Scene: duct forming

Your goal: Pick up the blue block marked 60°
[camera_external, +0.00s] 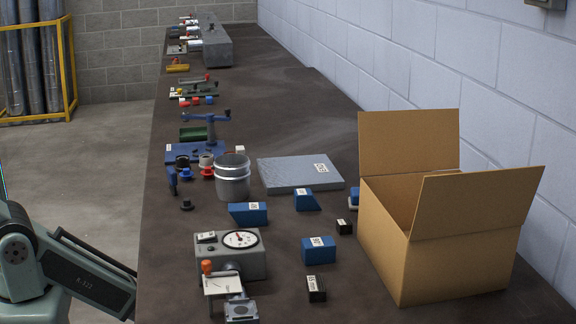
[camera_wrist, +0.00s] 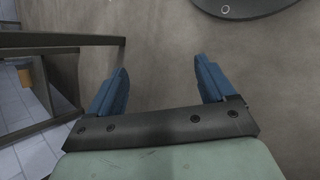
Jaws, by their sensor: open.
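Several blue blocks with white labels lie on the dark bench in the external view. One wedge-ended block (camera_external: 248,214) is beside the silver canister, another sloped block (camera_external: 307,201) is right of it, and a boxier block (camera_external: 319,252) is nearer the front. A further blue piece (camera_external: 354,196) is partly hidden by the carton. The labels are too small to read surely, so I cannot tell which is marked 60°. My gripper (camera_wrist: 160,75) is open and empty, its two blue fingers apart over bare floor in the wrist view. It is out of the external view.
An open cardboard box (camera_external: 450,255) stands at the right of the bench (camera_external: 345,295). A silver canister (camera_external: 233,178), a grey plate (camera_external: 300,173), a dial gauge unit (camera_external: 232,255) and small black blocks (camera_external: 317,289) crowd the blocks. A dark frame (camera_wrist: 60,42) shows left of my fingers.

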